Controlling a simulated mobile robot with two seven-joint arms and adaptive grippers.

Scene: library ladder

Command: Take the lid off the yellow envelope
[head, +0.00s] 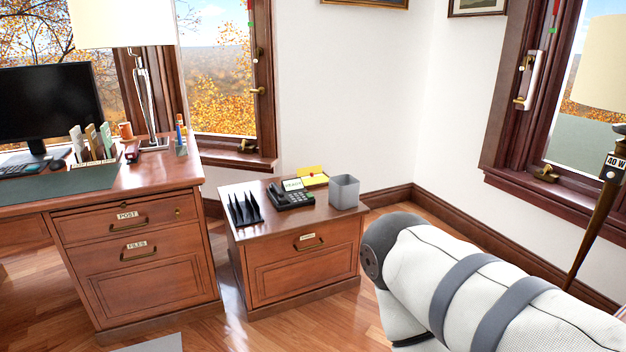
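A small yellow item (313,171) shows at the back of the low wooden cabinet, behind the desk phone (290,195) and left of a grey open bin (344,191). It is too small to tell whether it is the yellow envelope, and I cannot make out a lid on it. A dark tray or box seems to lie just under it. My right arm fills the lower right of the head view, but its gripper does not show. My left gripper is also out of view.
The low cabinet (301,262) carries a black file rack (243,207) at its left. A wooden desk (143,265) with a monitor (45,105) and lamp (125,28) stands left. A floor lamp (597,205) stands right. Some wood floor is clear before the cabinet.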

